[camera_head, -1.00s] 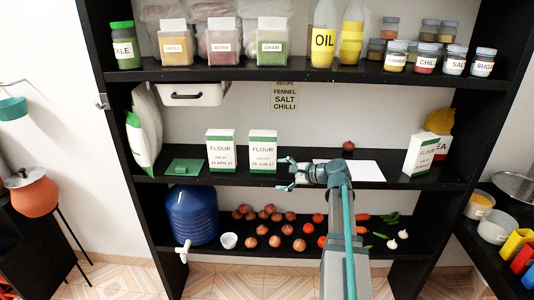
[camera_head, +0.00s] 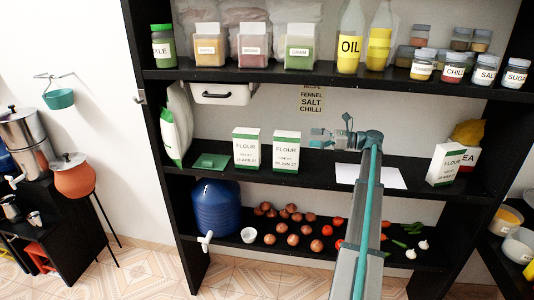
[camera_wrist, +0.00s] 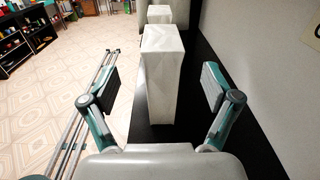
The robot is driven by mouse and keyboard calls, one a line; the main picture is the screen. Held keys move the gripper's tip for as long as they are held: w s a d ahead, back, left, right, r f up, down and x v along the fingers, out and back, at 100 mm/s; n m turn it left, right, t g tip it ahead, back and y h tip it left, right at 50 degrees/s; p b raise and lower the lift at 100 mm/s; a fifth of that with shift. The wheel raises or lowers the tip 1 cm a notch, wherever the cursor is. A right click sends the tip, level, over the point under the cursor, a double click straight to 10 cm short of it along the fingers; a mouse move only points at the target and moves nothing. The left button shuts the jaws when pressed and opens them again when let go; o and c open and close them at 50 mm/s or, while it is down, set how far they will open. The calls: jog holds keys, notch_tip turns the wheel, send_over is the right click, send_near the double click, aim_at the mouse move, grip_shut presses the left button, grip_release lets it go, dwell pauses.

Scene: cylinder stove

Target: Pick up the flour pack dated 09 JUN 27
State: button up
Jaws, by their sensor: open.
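The white and green flour pack that appears to read 09 JUN 27 (camera_head: 286,158) stands upright on the middle shelf. Another flour pack, its date apparently in APR 27 (camera_head: 246,154), stands just left of it. A third flour pack (camera_head: 446,163) stands at the right end, its date unclear. My gripper (camera_head: 315,138) is open and empty, just right of the JUN pack and pointing left along the shelf. In the wrist view the near pack (camera_wrist: 163,80) stands ahead between the spread fingers, not touching them. The other pack (camera_wrist: 159,14) shows behind it.
A white sheet (camera_head: 370,176) lies on the middle shelf (camera_head: 330,160) right of the packs. A green flat item (camera_head: 209,161) and a white-green bag (camera_head: 177,125) are at its left. The upper shelf (camera_head: 230,74) with jars is overhead. Vegetables and a blue water container (camera_head: 216,207) are below.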

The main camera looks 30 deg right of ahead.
aim_at(287, 134)
jog(key=shift+p+x, duration=2)
jog(key=shift+x, duration=3.2)
jog(key=shift+d+r, duration=0.15)
jog(key=c, duration=1.5)
jog(key=shift+w, duration=0.1)
grip_shut()
jog(key=shift+r, duration=0.1)
